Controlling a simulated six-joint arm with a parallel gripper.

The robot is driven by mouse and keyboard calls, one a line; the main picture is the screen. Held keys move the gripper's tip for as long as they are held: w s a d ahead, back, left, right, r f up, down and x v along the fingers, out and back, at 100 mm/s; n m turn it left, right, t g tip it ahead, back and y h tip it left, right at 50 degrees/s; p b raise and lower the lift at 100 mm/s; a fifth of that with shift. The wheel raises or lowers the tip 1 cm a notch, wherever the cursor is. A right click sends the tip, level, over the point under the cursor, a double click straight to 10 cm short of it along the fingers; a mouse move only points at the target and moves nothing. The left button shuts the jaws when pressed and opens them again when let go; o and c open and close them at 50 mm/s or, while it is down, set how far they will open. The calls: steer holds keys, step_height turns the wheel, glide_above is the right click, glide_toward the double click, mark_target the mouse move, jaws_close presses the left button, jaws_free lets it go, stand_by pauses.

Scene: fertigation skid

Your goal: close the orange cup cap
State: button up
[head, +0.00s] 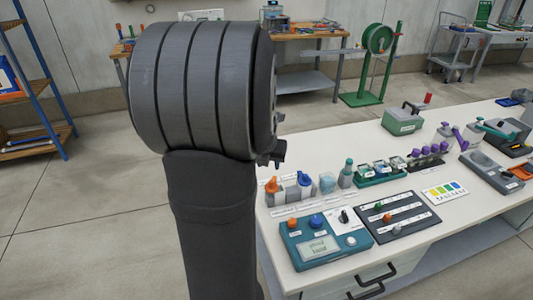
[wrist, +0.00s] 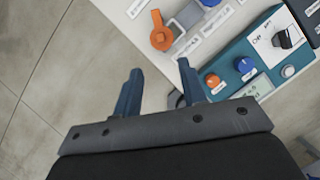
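The orange cup cap (wrist: 161,37) shows in the wrist view at the top middle, a round orange part with a short tab pointing up. It also shows in the head view (head: 271,185), at the left end of a row of containers near the table's left edge. I cannot tell how far the cap is open. My gripper (wrist: 157,78) is open and empty, its two blue-grey fingers spread apart, below the cap in the wrist view and not touching it. In the head view my gripper is hidden behind my arm.
A grey cup with a blue cap (head: 304,180) stands right beside the orange one. A teal control box (head: 318,247) with knobs and a dark slider panel (head: 397,216) lie in front. A green rack (head: 380,176) stands to the right. The floor left of the table is clear.

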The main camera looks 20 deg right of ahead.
steer(key=shift+v, duration=2.65)
steer(key=shift+w, duration=0.1)
steer(key=c, duration=0.5)
steer(key=shift+w+f+m, duration=0.1)
steer(key=shift+w+m, duration=0.15)
steer(key=shift+m, duration=0.15)
jaws_close()
steer(key=w+a+f+m+g, duration=0.25)
steer(key=w+m, duration=0.25)
steer(key=m, duration=0.4)
steer(key=w+a+f+m+g, duration=0.25)
steer(key=w+f+m, duration=0.2)
steer(key=m, duration=0.35)
steer(key=s+d+f, duration=0.2)
steer(key=d+f, duration=0.4)
steer(key=f, duration=0.2)
steer(key=shift+s+f, duration=0.25)
steer(key=shift+f, duration=0.05)
